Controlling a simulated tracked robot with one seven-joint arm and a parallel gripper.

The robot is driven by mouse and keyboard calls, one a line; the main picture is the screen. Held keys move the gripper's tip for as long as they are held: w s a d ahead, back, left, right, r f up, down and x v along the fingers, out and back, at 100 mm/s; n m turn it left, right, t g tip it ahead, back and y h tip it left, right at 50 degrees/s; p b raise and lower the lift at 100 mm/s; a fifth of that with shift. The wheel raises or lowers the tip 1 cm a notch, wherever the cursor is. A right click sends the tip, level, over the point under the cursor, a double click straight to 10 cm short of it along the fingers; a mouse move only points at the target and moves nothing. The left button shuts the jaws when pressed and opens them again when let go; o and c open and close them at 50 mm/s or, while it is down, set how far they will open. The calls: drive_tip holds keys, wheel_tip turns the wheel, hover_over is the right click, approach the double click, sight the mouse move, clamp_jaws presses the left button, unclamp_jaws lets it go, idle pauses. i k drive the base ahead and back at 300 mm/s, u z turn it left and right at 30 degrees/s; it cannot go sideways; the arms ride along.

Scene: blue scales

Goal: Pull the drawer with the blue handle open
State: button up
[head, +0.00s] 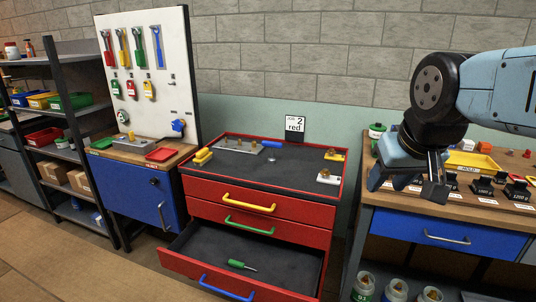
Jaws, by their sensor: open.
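The drawer with the blue handle (186,268) is the lowest one seen in the red cabinet (177,210). It stands pulled out, its dark inside in view. Its blue handle (226,288) is on the front panel, near the bottom edge of the head view. A green-handled screwdriver (242,265) lies in the drawer. The drawers with the yellow handle (249,202) and the green handle (248,226) above are closed. My gripper (405,187) is open, fingers down, to the right of the cabinet and apart from the blue handle. Nothing shows between its fingers.
A workbench (383,197) with black weights and a yellow tray (472,160) stands right, below and behind my gripper. Jars (397,290) stand under it. A blue cabinet (150,199) with a tool board (148,60) stands left. Floor is clear at the lower left.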

sight(288, 270)
drive_tip(key=u, duration=0.1)
drive_tip(key=i, duration=1)
drive_tip(key=z, duration=0.1)
